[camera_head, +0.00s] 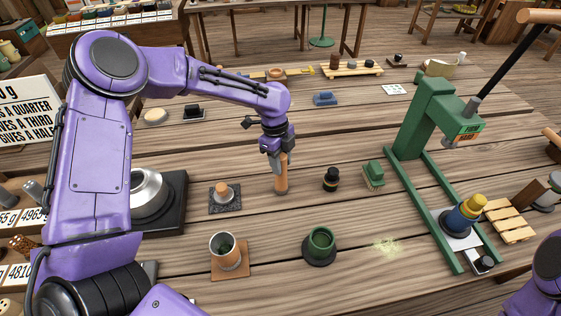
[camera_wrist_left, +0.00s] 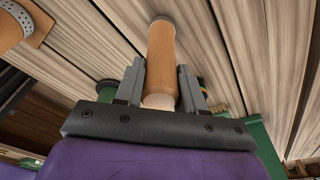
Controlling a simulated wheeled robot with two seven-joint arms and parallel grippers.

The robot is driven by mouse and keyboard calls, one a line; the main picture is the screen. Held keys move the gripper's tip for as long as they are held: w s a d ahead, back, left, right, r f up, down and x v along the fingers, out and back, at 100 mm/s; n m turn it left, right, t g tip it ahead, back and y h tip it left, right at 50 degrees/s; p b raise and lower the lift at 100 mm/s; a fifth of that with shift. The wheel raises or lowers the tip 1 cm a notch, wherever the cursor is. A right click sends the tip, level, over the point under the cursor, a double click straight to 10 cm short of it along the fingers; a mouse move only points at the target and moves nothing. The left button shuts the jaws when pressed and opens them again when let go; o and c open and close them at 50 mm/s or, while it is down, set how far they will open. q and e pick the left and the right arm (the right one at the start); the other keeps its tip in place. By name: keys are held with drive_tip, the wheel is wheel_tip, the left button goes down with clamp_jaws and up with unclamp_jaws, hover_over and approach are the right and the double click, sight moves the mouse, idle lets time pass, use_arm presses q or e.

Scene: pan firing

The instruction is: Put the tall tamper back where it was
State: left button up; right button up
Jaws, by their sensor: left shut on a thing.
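The tall tamper (camera_head: 282,181) is a slim wooden-brown cylinder, roughly upright over the middle of the table. My left gripper (camera_head: 276,160) is shut on its upper part from above. In the left wrist view the tamper (camera_wrist_left: 161,55) runs between the two grey fingers (camera_wrist_left: 160,88), with a pale rounded end near the palm and a grey band at the far end. I cannot tell whether its foot touches the planks. My right gripper is out of view; only purple of my right arm shows at the lower right.
Left of the tamper, a shorter wooden-topped piece (camera_head: 223,189) stands on a dark mat (camera_head: 213,209). A cup (camera_head: 223,246) stands on a brown tile (camera_head: 240,267), beside a green funnel-like piece (camera_head: 320,244).

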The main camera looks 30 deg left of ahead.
use_arm(q)
drive_tip(key=shift+a+f, duration=0.1)
drive_tip(key=shift+f, duration=0.35)
drive_tip(key=shift+c, duration=0.5)
drive_tip(key=s, duration=0.3)
drive_tip(key=shift+r, duration=0.35)
drive_tip(key=o, duration=1.1)
drive_tip(key=shift+w+f, duration=0.55)
drive_tip(key=shift+w, duration=0.3)
drive_tip(key=shift+o, duration=0.2)
drive_tip(key=shift+s+r, duration=0.25)
drive_tip(key=shift+s, duration=0.15)
wheel_tip(320, 180, up, 12)
drive_tip(key=a+b, duration=0.1)
drive_tip(key=shift+w+a+r, duration=0.15)
drive_tip(key=shift+w+a, duration=0.1)
drive_tip(key=shift+a, duration=0.1)
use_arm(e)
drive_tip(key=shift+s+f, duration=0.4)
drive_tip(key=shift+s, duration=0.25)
